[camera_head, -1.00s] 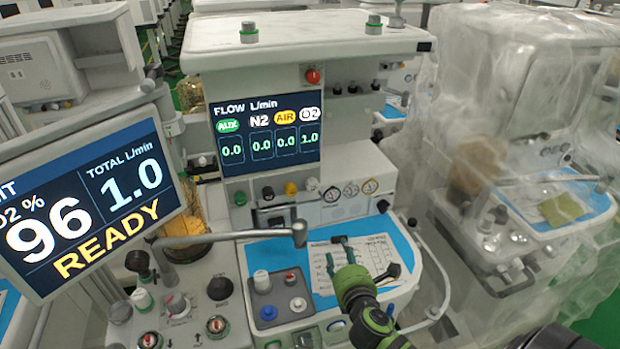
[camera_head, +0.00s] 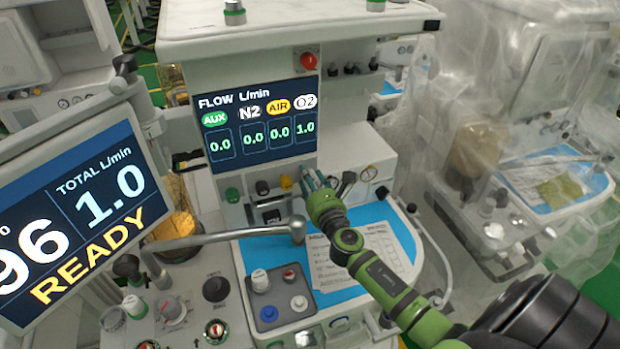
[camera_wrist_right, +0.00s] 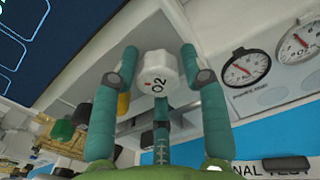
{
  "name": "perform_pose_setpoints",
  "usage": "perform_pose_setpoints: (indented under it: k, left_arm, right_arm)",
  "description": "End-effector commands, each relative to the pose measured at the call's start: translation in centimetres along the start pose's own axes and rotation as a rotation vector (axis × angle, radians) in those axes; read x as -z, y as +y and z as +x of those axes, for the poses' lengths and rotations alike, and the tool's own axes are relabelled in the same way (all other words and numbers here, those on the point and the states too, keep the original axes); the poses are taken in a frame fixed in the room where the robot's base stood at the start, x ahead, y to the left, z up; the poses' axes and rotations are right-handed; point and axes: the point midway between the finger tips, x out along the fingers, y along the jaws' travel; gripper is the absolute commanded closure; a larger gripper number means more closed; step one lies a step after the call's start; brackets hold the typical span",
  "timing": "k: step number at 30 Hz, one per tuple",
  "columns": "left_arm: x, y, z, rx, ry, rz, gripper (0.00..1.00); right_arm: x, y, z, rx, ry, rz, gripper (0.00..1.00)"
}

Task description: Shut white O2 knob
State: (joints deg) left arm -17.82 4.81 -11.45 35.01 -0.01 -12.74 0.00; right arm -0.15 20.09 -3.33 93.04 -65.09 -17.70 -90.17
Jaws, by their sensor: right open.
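The white O2 knob (camera_wrist_right: 158,72) sits on the cart's front panel, its O2 label facing the right wrist camera. My right gripper (camera_head: 318,181) is open at the panel and hides most or all of that knob in the head view. The flow screen (camera_head: 252,125) reads 1.0 under O2 and 0.0 under AUX, N2 and AIR. My left gripper is not in view.
Left of my gripper are yellow (camera_head: 287,182), black (camera_head: 262,187) and green (camera_head: 233,195) knobs. Gauges (camera_wrist_right: 245,68) are close on the right. A grey bar (camera_head: 225,238) crosses above the worktop. A READY monitor (camera_head: 75,215) stands at left.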

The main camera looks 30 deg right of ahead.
Motion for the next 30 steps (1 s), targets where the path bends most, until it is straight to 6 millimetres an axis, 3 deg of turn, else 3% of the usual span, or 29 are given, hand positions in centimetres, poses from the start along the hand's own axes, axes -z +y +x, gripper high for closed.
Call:
perform_pose_setpoints:
  k: [3, 6, 9, 18, 30]
  left_arm:
    - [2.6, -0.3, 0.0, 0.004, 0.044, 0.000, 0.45]
    - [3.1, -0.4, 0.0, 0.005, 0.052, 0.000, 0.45]
    - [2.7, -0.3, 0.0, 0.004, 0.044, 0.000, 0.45]
    - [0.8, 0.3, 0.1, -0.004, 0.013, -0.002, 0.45]
    - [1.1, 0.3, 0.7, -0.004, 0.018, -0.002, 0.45]
  right_arm:
    - [0.0, 0.0, 0.0, 0.000, 0.000, 0.001, 0.55]
    - [0.0, 0.0, 0.0, 0.000, 0.000, 0.001, 0.59]
    - [0.0, 0.0, 0.0, 0.000, 0.000, 0.001, 0.98]
    - [0.0, 0.0, 0.0, 0.000, 0.000, 0.015, 0.98]
    - [0.1, 0.0, 0.0, 0.001, 0.000, 0.230, 0.98]
